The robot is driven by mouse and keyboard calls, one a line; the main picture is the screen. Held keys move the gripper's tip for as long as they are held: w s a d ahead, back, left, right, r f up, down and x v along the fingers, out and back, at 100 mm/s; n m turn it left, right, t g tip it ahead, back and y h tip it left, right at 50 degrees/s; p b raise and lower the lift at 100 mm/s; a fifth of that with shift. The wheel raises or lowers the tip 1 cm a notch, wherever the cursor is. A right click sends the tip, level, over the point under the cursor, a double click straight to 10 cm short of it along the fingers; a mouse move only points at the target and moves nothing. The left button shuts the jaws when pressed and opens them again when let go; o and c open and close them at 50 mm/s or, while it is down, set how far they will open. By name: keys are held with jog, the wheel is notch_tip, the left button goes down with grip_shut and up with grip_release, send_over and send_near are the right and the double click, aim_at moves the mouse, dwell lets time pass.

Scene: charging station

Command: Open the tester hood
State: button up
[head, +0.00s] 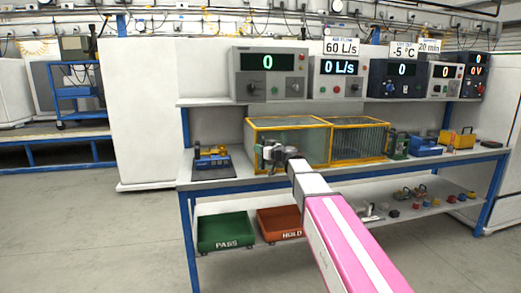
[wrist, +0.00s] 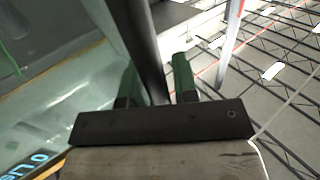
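The tester hood seems to be the clear-walled box with a yellow frame (head: 287,122) on the bench, with a second yellow-framed section to its right. Its lid looks down in the head view. My gripper (head: 272,152) is at the front of the left section. In the wrist view, the green fingers of my gripper (wrist: 158,82) stand apart on either side of a dark bar (wrist: 146,45), probably a handle. A narrow gap shows between the bar and the right finger. Clear panels lie to the left of the bar. The contact point is hidden in the head view by my gripper.
Display boxes (head: 270,75) stand on a shelf above the hood. A blue-and-yellow device (head: 212,160) sits on the bench to its left. A green PASS bin (head: 225,231) and a red HOLD bin (head: 280,223) are on the lower shelf. The floor at left is clear.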

grip_shut()
jog(key=shift+d, duration=0.1)
jog(key=w+d, duration=0.3)
jog(key=d, duration=0.7)
jog(key=w+d, duration=0.3)
jog(key=d, duration=0.7)
jog(key=w+d, duration=0.2)
jog(key=d, duration=0.8)
jog(key=shift+w+d, duration=0.3)
jog(key=shift+w, duration=0.1)
grip_release()
